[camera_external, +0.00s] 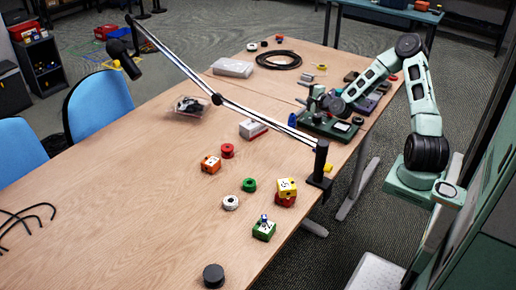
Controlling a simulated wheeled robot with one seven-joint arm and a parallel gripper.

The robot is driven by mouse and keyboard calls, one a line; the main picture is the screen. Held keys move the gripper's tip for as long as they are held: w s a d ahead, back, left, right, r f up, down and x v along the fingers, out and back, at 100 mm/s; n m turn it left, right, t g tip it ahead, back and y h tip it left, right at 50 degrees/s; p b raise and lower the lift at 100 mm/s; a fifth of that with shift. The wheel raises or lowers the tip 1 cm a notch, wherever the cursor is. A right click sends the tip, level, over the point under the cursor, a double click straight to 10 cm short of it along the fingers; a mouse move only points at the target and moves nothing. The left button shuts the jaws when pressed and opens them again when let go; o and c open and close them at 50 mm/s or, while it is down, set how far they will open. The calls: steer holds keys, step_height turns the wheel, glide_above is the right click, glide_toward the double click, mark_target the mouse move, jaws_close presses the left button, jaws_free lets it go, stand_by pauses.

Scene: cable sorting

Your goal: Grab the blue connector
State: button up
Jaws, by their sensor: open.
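A small blue piece (292,120) stands on the wooden table at the left edge of a dark green fixture; it may be the blue connector, but it is too small to be sure. Another small blue part (264,218) sits on top of a green and white block (263,231) near the front of the table. My gripper (314,98) is over the green fixture, just right of and above the first blue piece. It is open, though its fingers are small and hard to make out.
A black-based lamp arm (250,113) crosses above the table (130,185). Orange, yellow and red blocks (287,188) and several small spools lie in the middle. A clear box (192,106), a grey case (233,68) and coiled black cable (278,59) lie farther back.

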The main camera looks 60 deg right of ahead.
mark_target(295, 125)
steer(key=a+m, duration=0.2)
steer(key=a, duration=0.1)
steer(key=a+f+m+t+y, duration=0.1)
steer(key=a, duration=0.2)
steer(key=a+m+y, duration=0.1)
steer(key=a+m, duration=0.1)
steer(key=a, duration=0.1)
steer(key=shift+s+a+f+m+t+b, duration=0.15)
steer(key=shift+a+f+m+t+b, duration=0.15)
steer(key=shift+t+b, duration=0.1)
steer(key=s+f+m, duration=0.1)
steer(key=m, duration=0.2)
steer(key=s+f+m+h, duration=0.1)
steer(key=f+m, duration=0.1)
steer(key=m, duration=0.1)
steer(key=s+f+m+p, duration=0.1)
steer(key=f+m, duration=0.1)
steer(key=m, duration=0.2)
steer(key=shift+s+d+f+g+h, duration=0.15)
steer(key=shift+d+g+h, duration=0.15)
steer(key=shift+d+h, duration=0.1)
step_height(295, 125, down, 4)
steer(key=shift+f+b, duration=0.1)
steer(key=shift+b, duration=0.2)
steer(key=shift+x, duration=1.1)
steer(key=shift+w, duration=0.45)
